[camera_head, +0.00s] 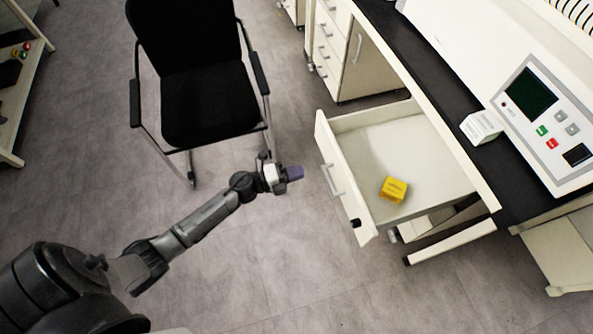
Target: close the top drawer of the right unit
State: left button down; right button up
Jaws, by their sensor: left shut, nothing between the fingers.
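The top drawer (326,154) of the right unit is pulled out from under the black worktop. Its pale front carries a metal bar handle (333,180). A yellow box (393,189) lies inside the drawer towards its near side. My left gripper (296,172) is shut and empty, with purplish fingertips. In the picture it is just left of the drawer front, near the handle, with a visible gap between them. My right gripper is not in view.
A black chair (203,104) stands behind my left arm. A white box (481,127) sits on the black worktop (443,97) beside the freeze dryer (533,89) with its control panel. Another drawer unit (361,66) stands further back.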

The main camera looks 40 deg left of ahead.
aim_at(338, 161)
pick_arm(q)
jog(key=b+x, duration=0.2)
jog(key=x, duration=0.7)
jog(key=shift+w+d, duration=0.2)
jog(key=shift+w, duration=0.1)
jog(key=shift+w+d, duration=0.35)
jog(key=shift+w, duration=0.1)
